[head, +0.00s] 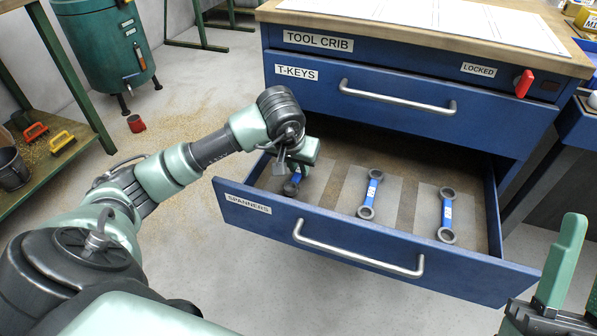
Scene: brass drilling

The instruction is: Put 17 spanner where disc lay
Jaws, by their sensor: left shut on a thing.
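The open drawer (380,244) labelled SPANNERS has three pale patches side by side on its floor. My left gripper (296,172) is over the left patch, shut on a blue spanner (292,188) that it mostly hides. Whether that spanner touches the drawer floor, I cannot tell. A second blue spanner (370,193) lies on the middle patch and a third blue spanner (447,214) on the right patch. Their white number tags are too small to read. No disc shows in the drawer. My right gripper (577,285) is open and empty at the lower right, partly cut off.
Above is a closed T-KEYS drawer (390,100) and a TOOL CRIB panel (400,58) with a red handle (524,83) by a LOCKED label. The wooden top (560,48) bears white sheets. A green tank (105,45) and green bench (70,150) stand left; the floor between has shavings.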

